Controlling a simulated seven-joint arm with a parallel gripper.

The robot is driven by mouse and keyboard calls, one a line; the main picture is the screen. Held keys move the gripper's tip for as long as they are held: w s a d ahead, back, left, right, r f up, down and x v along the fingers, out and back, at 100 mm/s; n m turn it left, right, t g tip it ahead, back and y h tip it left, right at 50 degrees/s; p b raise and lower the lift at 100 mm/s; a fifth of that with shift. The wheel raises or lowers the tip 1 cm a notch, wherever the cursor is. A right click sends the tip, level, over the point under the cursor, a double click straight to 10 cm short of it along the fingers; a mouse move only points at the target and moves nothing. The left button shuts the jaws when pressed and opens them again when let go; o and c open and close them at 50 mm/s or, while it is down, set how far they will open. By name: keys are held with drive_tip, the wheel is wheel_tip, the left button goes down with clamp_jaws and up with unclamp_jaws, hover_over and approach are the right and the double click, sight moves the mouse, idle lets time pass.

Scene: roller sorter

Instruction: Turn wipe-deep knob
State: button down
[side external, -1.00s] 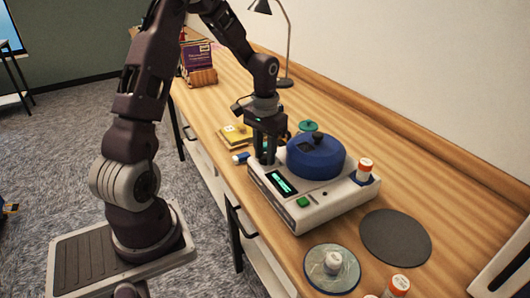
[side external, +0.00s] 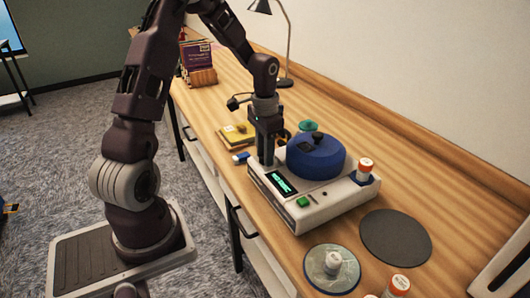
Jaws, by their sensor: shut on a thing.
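A white machine (side external: 322,212) stands on the wooden bench, with a round blue lid (side external: 316,157) on top. A lit display (side external: 281,183) and a green button (side external: 303,202) are on its front panel. My gripper (side external: 267,163) points down at the machine's back left corner, left of the blue lid. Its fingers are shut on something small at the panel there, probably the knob. The knob itself is hidden by the fingers, so its angle cannot be told.
An orange-capped bottle (side external: 365,168) stands at the machine's right corner. A grey disc (side external: 395,237), a clear round dish (side external: 333,268) and another orange-capped bottle (side external: 398,286) are in front. A yellow item (side external: 237,134) and a small blue-white item (side external: 241,158) lie left of my gripper.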

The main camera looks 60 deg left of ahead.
drive_tip(key=c, duration=1.1)
unclamp_jaws()
drive_tip(key=shift+o, duration=0.2)
wheel_tip(320, 180, up, 7)
drive_tip(key=shift+r, duration=0.1)
drive_tip(key=s+d+r+t+y, duration=0.25)
drive_tip(key=s+d+r, duration=0.55)
drive_tip(key=d+r, duration=0.4)
drive_tip(key=s+d+t+h, duration=0.2)
drive_tip(key=s+d+t, duration=0.1)
drive_tip(key=s+d, duration=0.4)
drive_tip(key=s, duration=0.3)
drive_tip(key=shift+s+f, duration=0.15)
drive_tip(key=shift+s, duration=0.25)
